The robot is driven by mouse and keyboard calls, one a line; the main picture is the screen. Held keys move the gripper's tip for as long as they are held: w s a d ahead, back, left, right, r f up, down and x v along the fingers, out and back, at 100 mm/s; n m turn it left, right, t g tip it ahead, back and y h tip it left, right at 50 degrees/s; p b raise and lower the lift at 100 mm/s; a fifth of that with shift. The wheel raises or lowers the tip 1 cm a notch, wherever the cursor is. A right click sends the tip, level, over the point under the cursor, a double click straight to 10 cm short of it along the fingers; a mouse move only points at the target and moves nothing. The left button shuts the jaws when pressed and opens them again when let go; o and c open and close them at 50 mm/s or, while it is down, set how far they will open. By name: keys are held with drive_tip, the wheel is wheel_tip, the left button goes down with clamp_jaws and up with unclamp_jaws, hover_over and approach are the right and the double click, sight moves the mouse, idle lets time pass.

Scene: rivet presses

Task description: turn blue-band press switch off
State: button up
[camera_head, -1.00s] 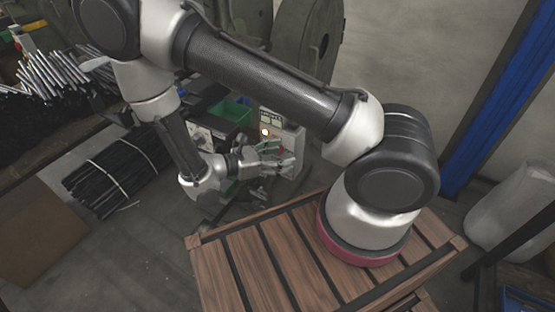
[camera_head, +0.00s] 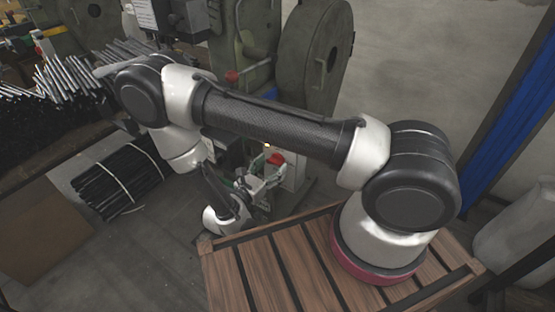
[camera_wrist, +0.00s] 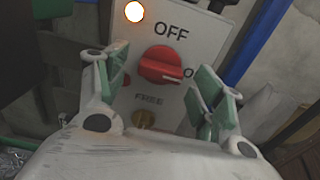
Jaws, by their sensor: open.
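The red rotary switch (camera_wrist: 160,65) sits on a pale control panel (camera_wrist: 190,35) in the wrist view. Its handle lies roughly sideways, across the panel. "OFF" is printed above it, "FREE" below it, and a label starting with "O" at its right is partly hidden by a finger. My gripper (camera_wrist: 152,74) is open, with one green-padded finger on each side of the switch. I see no clear contact with it. In the head view my gripper (camera_head: 264,182) is at the panel, just below the red switch (camera_head: 275,158).
A lit lamp (camera_wrist: 134,12) is above the switch and a brass-coloured knob (camera_wrist: 144,119) below it. A large green press (camera_head: 312,60) stands behind. My base's slatted wooden deck (camera_head: 290,255) is in front. Bundled black rods (camera_head: 118,178) lie on the floor at left.

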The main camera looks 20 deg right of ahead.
drive_tip(key=shift+w+d, duration=0.35)
drive_tip(key=shift+d, duration=0.15)
drive_tip(key=c, duration=1)
drive_tip(key=shift+n, duration=0.3)
drive_tip(key=n, duration=0.3)
drive_tip(key=shift+n, duration=0.3)
drive_tip(key=n, duration=0.4)
drive_tip(key=shift+n, duration=0.3)
drive_tip(key=n, duration=0.4)
drive_tip(key=shift+n, duration=2.5)
